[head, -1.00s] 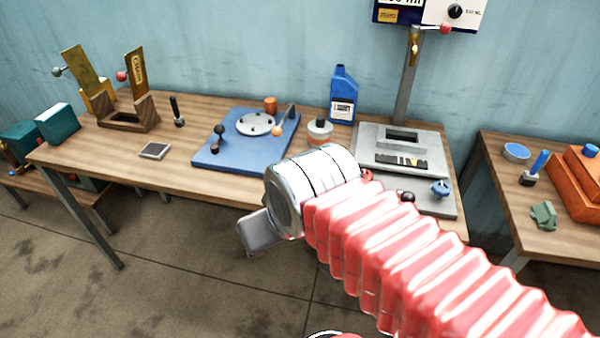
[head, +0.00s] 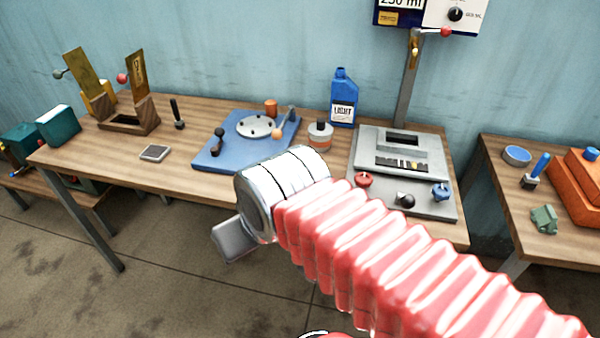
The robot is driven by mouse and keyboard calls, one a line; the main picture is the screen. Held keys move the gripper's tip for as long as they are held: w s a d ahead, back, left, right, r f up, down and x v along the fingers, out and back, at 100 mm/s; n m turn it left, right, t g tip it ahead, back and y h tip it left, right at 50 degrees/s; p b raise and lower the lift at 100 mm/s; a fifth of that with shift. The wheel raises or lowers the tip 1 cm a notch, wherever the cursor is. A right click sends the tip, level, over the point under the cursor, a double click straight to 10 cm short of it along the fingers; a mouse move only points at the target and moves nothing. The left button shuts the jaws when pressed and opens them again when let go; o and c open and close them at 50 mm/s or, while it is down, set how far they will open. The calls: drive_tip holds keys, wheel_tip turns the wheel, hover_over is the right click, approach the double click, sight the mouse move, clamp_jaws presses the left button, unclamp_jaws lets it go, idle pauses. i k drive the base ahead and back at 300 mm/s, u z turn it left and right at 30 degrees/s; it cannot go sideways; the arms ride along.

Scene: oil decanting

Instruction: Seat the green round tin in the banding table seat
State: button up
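What looks like the banding table is a blue plate (head: 213,155) on the wooden bench, with a pale round disc (head: 259,126) that has dark spots around it. I see nothing lying on the disc. I cannot make out a green round tin in this view. My gripper (head: 233,240) is at the lower left of my silver wrist, in front of the bench's front edge. Only a grey part of it shows, its fingertips are not clear, and no held thing is visible.
A grey fixture (head: 440,160) with knobs stands at the bench's right, beside a blue bottle (head: 343,98) and a white-and-orange pot (head: 320,135). Wooden holders (head: 130,115) stand at left.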

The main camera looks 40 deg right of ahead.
sight(258, 126)
drive_tip(key=i, duration=0.95)
drive_tip(key=z, duration=0.05)
